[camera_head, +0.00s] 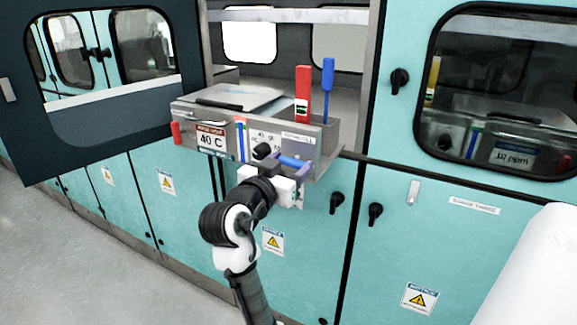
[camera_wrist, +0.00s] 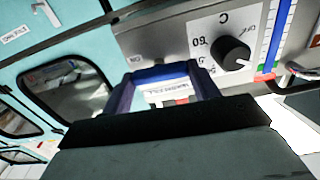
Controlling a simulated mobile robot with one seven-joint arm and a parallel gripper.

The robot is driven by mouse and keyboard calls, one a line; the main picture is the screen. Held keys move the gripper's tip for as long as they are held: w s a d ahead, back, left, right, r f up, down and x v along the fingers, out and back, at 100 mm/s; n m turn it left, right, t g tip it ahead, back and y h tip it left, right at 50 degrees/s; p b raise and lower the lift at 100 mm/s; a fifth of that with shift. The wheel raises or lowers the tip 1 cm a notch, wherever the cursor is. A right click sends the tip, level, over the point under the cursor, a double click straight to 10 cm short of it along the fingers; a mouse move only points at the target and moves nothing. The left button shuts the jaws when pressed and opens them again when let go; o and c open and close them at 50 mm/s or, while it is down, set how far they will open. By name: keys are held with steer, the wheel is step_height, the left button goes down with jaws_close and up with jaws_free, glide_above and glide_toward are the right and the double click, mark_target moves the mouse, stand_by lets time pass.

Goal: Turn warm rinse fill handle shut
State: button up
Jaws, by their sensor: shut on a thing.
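The blue handle (camera_head: 290,161) is on the front panel of the grey rinse module, at its lower right. It lies crosswise, roughly level, in the head view. My gripper (camera_head: 294,168) has come from below and is shut on the handle. In the wrist view, the blue handle (camera_wrist: 165,73) spans between the two purple fingers of my gripper (camera_wrist: 165,80). A label with small print shows between the fingers, partly hidden. An "ON" mark shows beside the handle in the wrist view.
Red (camera_head: 303,92) and blue (camera_head: 327,88) upright handles stand above. The cabinet door (camera_head: 95,100) hangs open at left.

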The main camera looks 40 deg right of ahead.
steer(key=m+b, duration=0.2)
steer(key=m, duration=0.1)
steer(key=shift+f+m+b, duration=0.2)
steer(key=shift+m+b, duration=0.1)
steer(key=m+b, duration=0.4)
steer(key=m, duration=0.1)
steer(key=shift+m, duration=0.3)
steer(key=m+b, duration=0.4)
steer(key=m, duration=0.1)
steer(key=shift+s+f, duration=0.1)
steer(key=shift+d+m+b, duration=0.1)
steer(key=shift+m+b, duration=0.7)
steer(key=shift+m, duration=0.8)
steer(key=shift+s, duration=0.1)
steer(key=o, duration=1)
steer(key=b+v, duration=0.2)
steer(key=v, duration=1.1)
steer(key=shift+a, duration=0.4)
